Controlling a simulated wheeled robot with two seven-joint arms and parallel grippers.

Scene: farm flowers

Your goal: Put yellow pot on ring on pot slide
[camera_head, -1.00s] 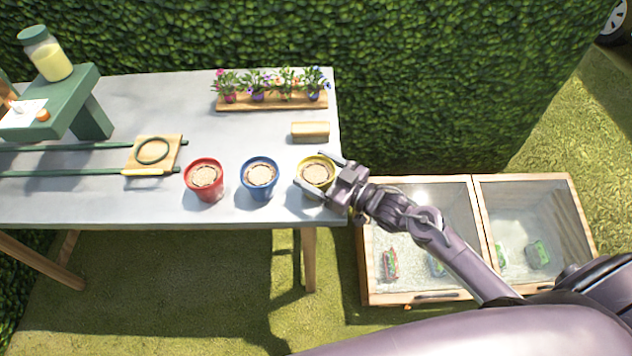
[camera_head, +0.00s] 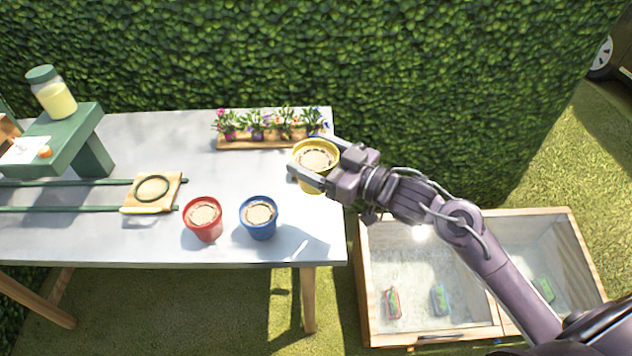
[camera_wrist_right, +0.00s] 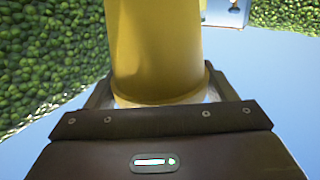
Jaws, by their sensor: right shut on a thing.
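The yellow pot (camera_head: 316,182) is held by my right gripper (camera_head: 316,160), raised above the right end of the table and upright. Its top shows a pale round fill. In the right wrist view the yellow pot (camera_wrist_right: 155,50) fills the space between the fingers. The ring (camera_head: 152,188) is dark green and lies on a square wooden plate, the pot slide (camera_head: 134,206), at the left of the table. The plate sits at the end of two green rails (camera_head: 60,209). My left gripper is not in view.
A red pot (camera_head: 203,222) and a blue pot (camera_head: 259,223) stand on the table (camera_head: 110,240) between slide and yellow pot. A wooden tray (camera_head: 235,144) of small flowers is at the back. A green stand (camera_head: 85,120) with a jar (camera_head: 55,98) is left. A glass-topped box (camera_head: 365,300) stands right.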

